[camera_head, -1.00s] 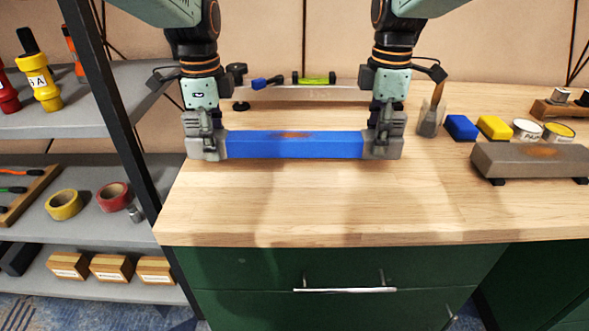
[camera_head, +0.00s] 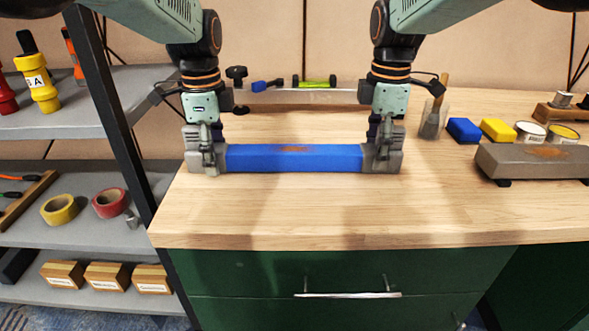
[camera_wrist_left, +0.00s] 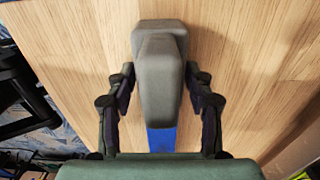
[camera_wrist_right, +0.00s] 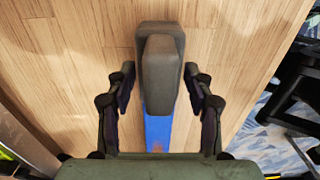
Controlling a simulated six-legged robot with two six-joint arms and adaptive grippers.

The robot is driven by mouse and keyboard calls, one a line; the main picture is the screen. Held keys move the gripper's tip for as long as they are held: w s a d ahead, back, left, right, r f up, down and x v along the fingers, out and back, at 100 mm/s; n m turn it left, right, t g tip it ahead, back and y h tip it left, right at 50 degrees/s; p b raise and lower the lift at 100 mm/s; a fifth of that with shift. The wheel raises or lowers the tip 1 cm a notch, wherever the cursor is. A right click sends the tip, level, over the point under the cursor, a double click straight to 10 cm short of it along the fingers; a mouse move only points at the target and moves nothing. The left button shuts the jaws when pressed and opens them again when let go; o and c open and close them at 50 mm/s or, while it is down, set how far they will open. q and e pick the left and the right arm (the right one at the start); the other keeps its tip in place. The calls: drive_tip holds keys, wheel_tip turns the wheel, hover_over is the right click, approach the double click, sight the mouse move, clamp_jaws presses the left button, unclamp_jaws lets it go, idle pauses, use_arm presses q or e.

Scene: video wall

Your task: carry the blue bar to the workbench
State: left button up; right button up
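The blue bar (camera_head: 294,158) has grey end blocks and a rusty patch on top. It lies level above or on the wooden workbench (camera_head: 300,222); I cannot tell whether it touches the top. My left gripper (camera_head: 206,150) is at its left end, fingers closed against both sides of the grey block, which shows in the left wrist view (camera_wrist_left: 160,80). My right gripper (camera_head: 383,150) holds the right end likewise, and that block shows in the right wrist view (camera_wrist_right: 160,75). The bar's underside is hidden.
A shelf (camera_head: 80,232) with tape rolls and boxes stands left, its dark post (camera_head: 115,110) near my left gripper. Behind are a grey beam (camera_head: 295,97) and a brush cup (camera_head: 433,118). Right are blue and yellow blocks, tins and a grey slab (camera_head: 535,162). The front bench is clear.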

use_arm(q)
drive_tip(key=shift+o, duration=0.8)
use_arm(e)
drive_tip(key=shift+o, duration=0.8)
use_arm(q)
drive_tip(key=shift+r, duration=0.1)
wheel_tip(320, 180, up, 12)
drive_tip(key=shift+f, duration=0.1)
use_arm(e)
wheel_tip(320, 180, up, 12)
use_arm(q)
drive_tip(key=shift+s+f, duration=0.1)
use_arm(e)
drive_tip(key=shift+s+f, duration=0.1)
